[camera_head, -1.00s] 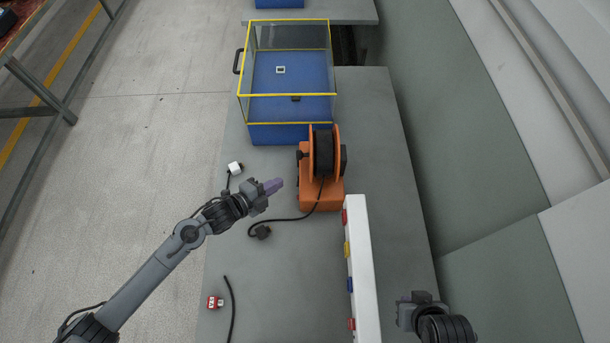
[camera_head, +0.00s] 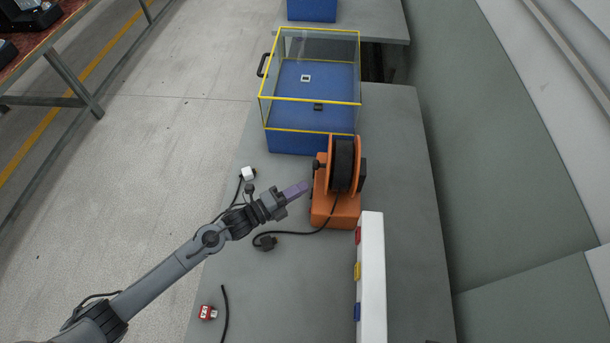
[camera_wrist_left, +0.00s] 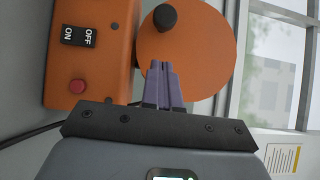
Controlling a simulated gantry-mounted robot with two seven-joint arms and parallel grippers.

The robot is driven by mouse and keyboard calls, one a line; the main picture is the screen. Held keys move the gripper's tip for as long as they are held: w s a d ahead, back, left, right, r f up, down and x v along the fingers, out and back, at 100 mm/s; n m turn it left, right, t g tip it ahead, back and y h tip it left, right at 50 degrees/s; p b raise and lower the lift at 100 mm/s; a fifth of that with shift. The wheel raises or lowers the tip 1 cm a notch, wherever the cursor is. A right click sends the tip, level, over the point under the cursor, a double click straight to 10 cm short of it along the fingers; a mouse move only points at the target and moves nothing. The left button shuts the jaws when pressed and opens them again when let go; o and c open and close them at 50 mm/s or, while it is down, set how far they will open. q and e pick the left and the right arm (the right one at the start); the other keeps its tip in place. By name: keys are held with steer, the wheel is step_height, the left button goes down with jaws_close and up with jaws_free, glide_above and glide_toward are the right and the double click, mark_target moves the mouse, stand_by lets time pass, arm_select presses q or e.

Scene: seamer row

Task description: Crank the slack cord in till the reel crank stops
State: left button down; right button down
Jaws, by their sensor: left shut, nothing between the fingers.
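The orange cord reel (camera_head: 335,205) with its black drum (camera_head: 344,165) stands on the grey bench. In the left wrist view, the reel's orange disc (camera_wrist_left: 195,60) carries a black crank knob (camera_wrist_left: 165,18). My left gripper (camera_head: 303,187) is shut and empty at the reel's left side. Its purple fingertips (camera_wrist_left: 162,66) are in front of the disc, just below the knob in the left wrist view; I cannot tell whether they touch anything. The black cord (camera_head: 300,233) runs from the reel in a loose curve to a black plug (camera_head: 265,242). My right gripper is out of view.
A blue bin with a clear, yellow-edged cover (camera_head: 310,100) stands just behind the reel. A white strip with coloured buttons (camera_head: 371,280) lies in front. The right bench side is clear.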

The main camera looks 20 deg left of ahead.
arm_select(q)
steer(key=w, duration=0.4)
steer(key=shift+w, duration=0.4)
steer(key=shift+a, duration=0.15)
